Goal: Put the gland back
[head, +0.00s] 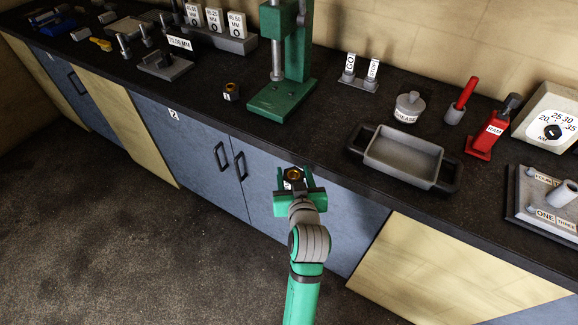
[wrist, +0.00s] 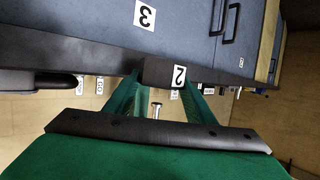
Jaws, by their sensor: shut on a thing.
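My gripper (head: 293,187) is shut on a dark gland (head: 293,174) with a brass-coloured ring on top. It is held up in front of the bench's front edge, clear of the bench top. In the wrist view the held gland (wrist: 160,73) is a dark block with a white label "2", gripped between the two green fingers. A similar dark piece with a brass top (head: 231,92), labelled "1", stands on the bench, left of the green press. The lower part of the held gland is hidden in the head view.
The green press (head: 284,98) stands at the back of the bench. A grey tray with black handles (head: 403,158) sits near the front edge. A red ram (head: 485,138), grease pot (head: 409,107) and dial (head: 549,122) stand right. Bench top between press and front edge is clear.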

